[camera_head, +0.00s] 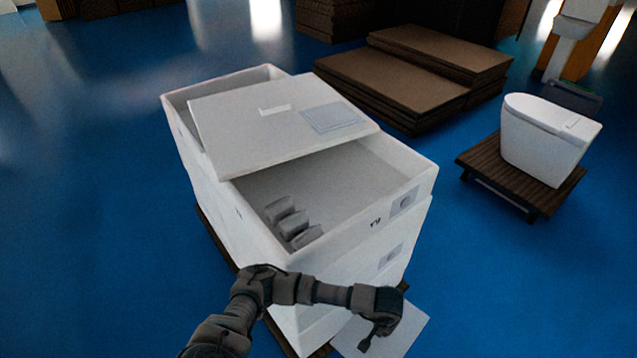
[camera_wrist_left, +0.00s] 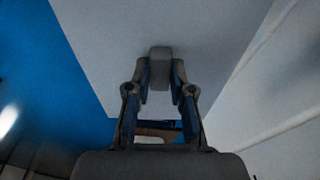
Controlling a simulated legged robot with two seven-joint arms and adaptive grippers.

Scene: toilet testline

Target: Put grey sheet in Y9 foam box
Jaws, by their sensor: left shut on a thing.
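The grey sheet (camera_head: 412,328) is a flat pale panel at the bottom of the head view, beside the near lower end of the box. My left gripper (camera_head: 368,341) is over it, partly hidden by its own wrist. In the left wrist view my left gripper (camera_wrist_left: 160,80) is shut on a small grey block on the face of the sheet (camera_wrist_left: 105,55). The white foam box (camera_head: 268,228) stands left of and behind the gripper, marked near its upper right corner. Its near part is open. My right gripper is not in view.
A white lid panel (camera_head: 250,125) lies across the far part of the box. Several grey pieces (camera_head: 290,222) sit inside the box. A toilet (camera_head: 540,140) on a dark pallet (camera_head: 500,180) stands right; brown stacked sheets (camera_head: 395,90) are behind.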

